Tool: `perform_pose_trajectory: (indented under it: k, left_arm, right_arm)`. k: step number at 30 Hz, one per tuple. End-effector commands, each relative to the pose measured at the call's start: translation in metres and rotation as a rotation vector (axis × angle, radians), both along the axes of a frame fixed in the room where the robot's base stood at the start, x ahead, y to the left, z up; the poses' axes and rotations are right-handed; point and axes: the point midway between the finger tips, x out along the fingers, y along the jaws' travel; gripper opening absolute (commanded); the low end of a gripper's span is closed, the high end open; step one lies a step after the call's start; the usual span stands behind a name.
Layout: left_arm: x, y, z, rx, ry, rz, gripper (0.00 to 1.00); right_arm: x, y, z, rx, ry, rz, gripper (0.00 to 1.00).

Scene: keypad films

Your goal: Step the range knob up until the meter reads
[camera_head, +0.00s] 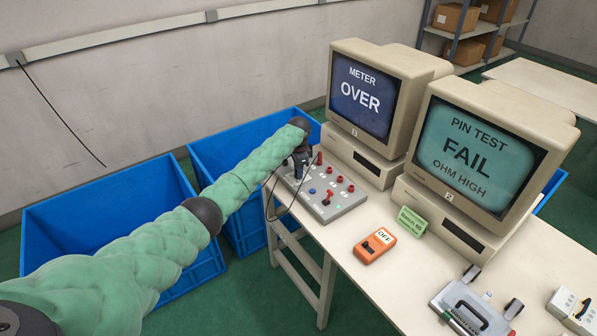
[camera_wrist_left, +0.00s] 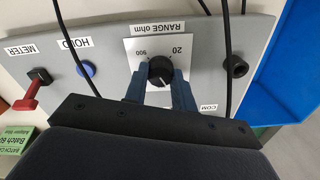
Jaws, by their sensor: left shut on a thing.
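My left gripper (camera_head: 300,166) comes down on the grey control panel (camera_head: 345,206) at the table's far left corner. In the left wrist view its blue-grey fingers (camera_wrist_left: 160,90) are shut on the black range knob (camera_wrist_left: 161,71). The knob sits on a white plate (camera_wrist_left: 143,50) marked RANGE ohm, with 20 and 900 showing upside down. I cannot clearly tell which mark the knob points to. The meter screen (camera_head: 361,95) reads OVER. My right gripper is not in view.
A second screen (camera_head: 467,155) reads PIN TEST FAIL OHM HIGH. The panel has a red lever (camera_wrist_left: 35,88), a blue HOLD button (camera_wrist_left: 86,69) and black cables. An orange device (camera_head: 375,245) marked OFF lies on the table. Blue crates (camera_head: 110,215) stand at the left.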

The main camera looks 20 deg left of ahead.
Motion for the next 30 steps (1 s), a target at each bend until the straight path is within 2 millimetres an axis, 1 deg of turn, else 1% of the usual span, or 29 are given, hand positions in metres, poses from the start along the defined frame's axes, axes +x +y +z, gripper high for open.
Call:
perform_pose_trajectory:
  k: [6,11,15,23,26,30]
  left_arm:
    - [0.001,0.001,0.000,0.000,-0.002,-0.190,0.03]
    - [0.001,0.001,0.001,-0.001,-0.003,-0.306,0.03]
    - [0.001,0.001,0.001,0.000,-0.002,-0.384,0.03]
    - [0.001,0.002,0.002,0.001,-0.002,-0.466,0.03]
    - [0.001,0.002,0.002,0.001,-0.002,-0.480,0.03]
    - [0.001,0.002,0.002,0.002,-0.003,-0.486,0.03]
  right_arm:
    - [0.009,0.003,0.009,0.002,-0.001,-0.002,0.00]
    - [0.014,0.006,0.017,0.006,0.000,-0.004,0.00]
    - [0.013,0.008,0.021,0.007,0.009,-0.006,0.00]
    - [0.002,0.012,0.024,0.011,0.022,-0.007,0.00]
    - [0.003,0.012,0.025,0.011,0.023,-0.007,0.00]
    - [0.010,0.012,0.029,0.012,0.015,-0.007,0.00]
